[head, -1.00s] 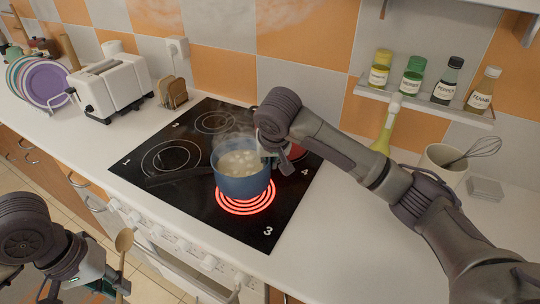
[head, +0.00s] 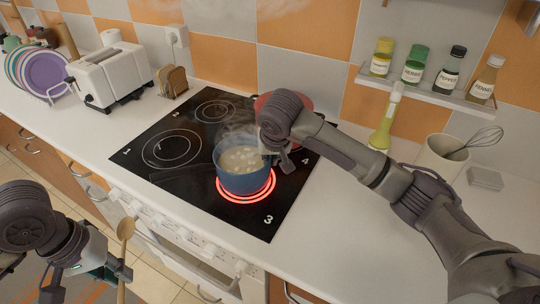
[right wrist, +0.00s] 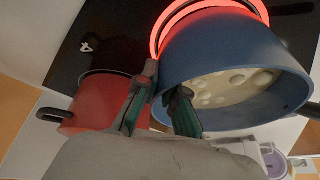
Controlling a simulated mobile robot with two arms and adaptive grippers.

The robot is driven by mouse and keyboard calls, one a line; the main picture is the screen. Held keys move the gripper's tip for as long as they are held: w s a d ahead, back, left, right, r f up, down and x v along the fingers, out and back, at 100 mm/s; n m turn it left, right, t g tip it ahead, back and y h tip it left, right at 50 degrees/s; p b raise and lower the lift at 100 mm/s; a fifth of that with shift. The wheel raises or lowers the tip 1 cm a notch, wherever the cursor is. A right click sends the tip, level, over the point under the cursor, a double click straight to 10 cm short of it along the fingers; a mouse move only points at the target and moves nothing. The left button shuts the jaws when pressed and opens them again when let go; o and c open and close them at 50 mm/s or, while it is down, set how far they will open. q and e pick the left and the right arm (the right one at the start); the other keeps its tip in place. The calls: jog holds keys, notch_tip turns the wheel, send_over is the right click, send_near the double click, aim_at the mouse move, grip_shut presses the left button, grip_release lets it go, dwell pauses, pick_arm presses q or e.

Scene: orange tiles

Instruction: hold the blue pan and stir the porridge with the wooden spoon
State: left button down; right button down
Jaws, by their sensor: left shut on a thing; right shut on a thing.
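The blue pan (head: 240,181) stands upright on the glowing front burner, with pale, lumpy porridge (head: 243,158) in it and steam above. My right gripper (head: 274,153) is shut at the pan's right side. In the right wrist view its fingers (right wrist: 160,108) are at the blue pan's (right wrist: 240,58) near edge; the exact grip is partly hidden. My left gripper (head: 113,268) is shut on the wooden spoon (head: 125,232), off the counter's front edge at lower left. The spoon is upright, bowl end up, well apart from the pan.
A red pot (head: 308,103) stands behind my right gripper, close to the blue pan in the right wrist view. A toaster (head: 108,75) and plate rack are at left. A spice shelf (head: 425,91), oil bottle (head: 385,122) and whisk cup (head: 440,160) are at right. The left hob is clear.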

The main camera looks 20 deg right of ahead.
jog(key=shift+d+f, duration=0.1)
jog(key=shift+f, duration=0.35)
jog(key=shift+f, duration=0.25)
dwell(0.7)
jog(key=shift+f, duration=0.1)
dwell(0.3)
jog(key=shift+s+f, duration=0.1)
dwell(1.8)
grip_release()
dwell(0.3)
pick_arm(q)
jog(key=shift+r, duration=0.2)
dwell(0.6)
